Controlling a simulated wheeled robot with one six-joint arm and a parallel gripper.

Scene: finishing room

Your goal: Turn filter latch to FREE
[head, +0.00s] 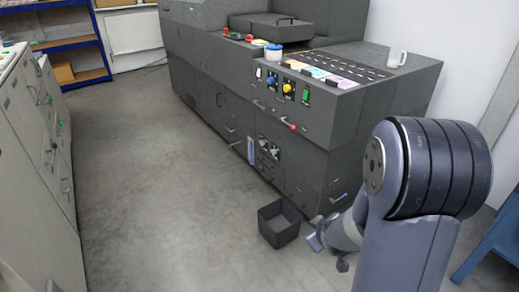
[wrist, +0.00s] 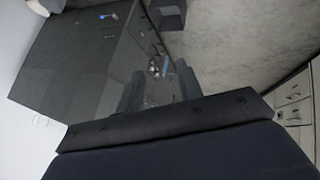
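The dark grey machine (head: 300,165) stands at the back centre and right in the head view. A small blue-tipped handle (head: 340,197) sits low on its near end; a blue handle also shows in the wrist view (wrist: 107,17). A lever with a red tip (head: 290,125) is on the front. I cannot tell which one is the filter latch, and no FREE mark is legible. My gripper (head: 328,252) is low beside the machine's near corner, apart from the handles. In the wrist view its fingers (wrist: 160,88) are spread with nothing between them.
An open dark bin (head: 279,236) stands on the floor just left of my gripper. Grey cabinets (head: 40,150) line the left side. A blue frame (head: 495,245) is at the lower right. The floor (head: 160,170) between cabinets and machine is clear.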

